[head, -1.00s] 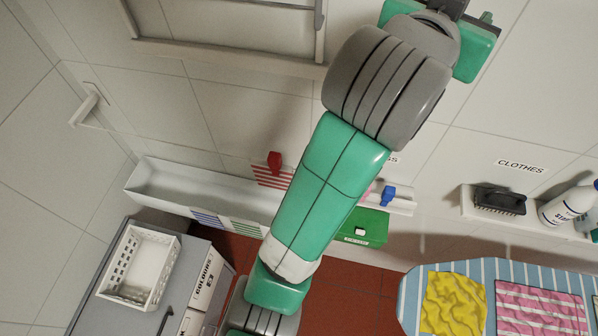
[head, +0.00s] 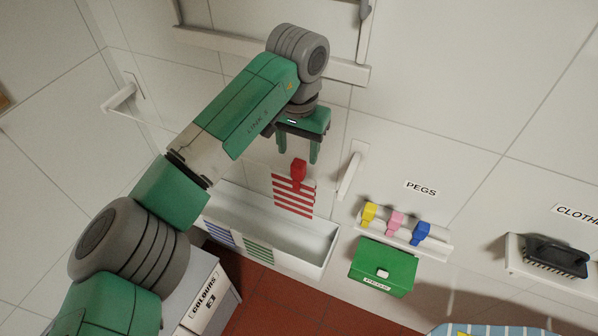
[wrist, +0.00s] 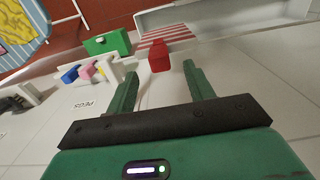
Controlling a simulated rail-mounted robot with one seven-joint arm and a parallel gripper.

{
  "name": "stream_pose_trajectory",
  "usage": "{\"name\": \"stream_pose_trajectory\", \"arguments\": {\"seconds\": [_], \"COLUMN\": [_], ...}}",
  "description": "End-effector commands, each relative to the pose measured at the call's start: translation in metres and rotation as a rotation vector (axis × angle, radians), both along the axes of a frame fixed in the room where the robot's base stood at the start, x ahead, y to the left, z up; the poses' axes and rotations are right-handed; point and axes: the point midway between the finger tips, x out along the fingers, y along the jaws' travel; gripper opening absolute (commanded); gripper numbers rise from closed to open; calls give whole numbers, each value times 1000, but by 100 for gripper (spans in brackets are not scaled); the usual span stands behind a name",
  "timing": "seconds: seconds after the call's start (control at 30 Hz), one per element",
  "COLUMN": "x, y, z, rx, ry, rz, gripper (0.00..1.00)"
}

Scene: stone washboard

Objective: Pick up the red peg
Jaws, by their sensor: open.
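The red peg (head: 298,172) sits at the top of a red-and-white striped cloth (head: 293,198) that hangs over the back side of a white trough. My gripper (head: 299,160) is open and empty, with its fingers pointing down just above the peg in the head view. In the wrist view the red peg (wrist: 159,59) lies beyond the fingertips, near the gap between them (wrist: 158,75). The peg appears apart from both fingers. The striped cloth (wrist: 165,36) shows behind it.
Yellow, pink and blue pegs (head: 395,222) stand on a small white shelf under a PEGS label (head: 421,188). A green box (head: 383,266) is below. A white bracket (head: 350,172) juts from the wall right of the gripper. The white trough (head: 318,240) lies below the cloth.

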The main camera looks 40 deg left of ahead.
Motion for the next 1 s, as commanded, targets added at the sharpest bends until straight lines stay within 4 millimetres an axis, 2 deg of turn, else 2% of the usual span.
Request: {"name": "stream_pose_trajectory", "arguments": {"seconds": [0.2, 0.4, 0.5, 0.73, 0.77, 1.0], "x": [0, -1, -1, -1, -1, -1], "y": [0, 0, -1, -1, -1, -1], "z": [-10, -45, -56, -59, -59, -59], "rx": [-1, 0, 0, 0, 0, 0], "ry": [-1, 1, 0, -2, -2, -2], "rz": [0, -1, -2, -2, -2, -2], "gripper": [53, 53, 53, 53, 51, 6]}}
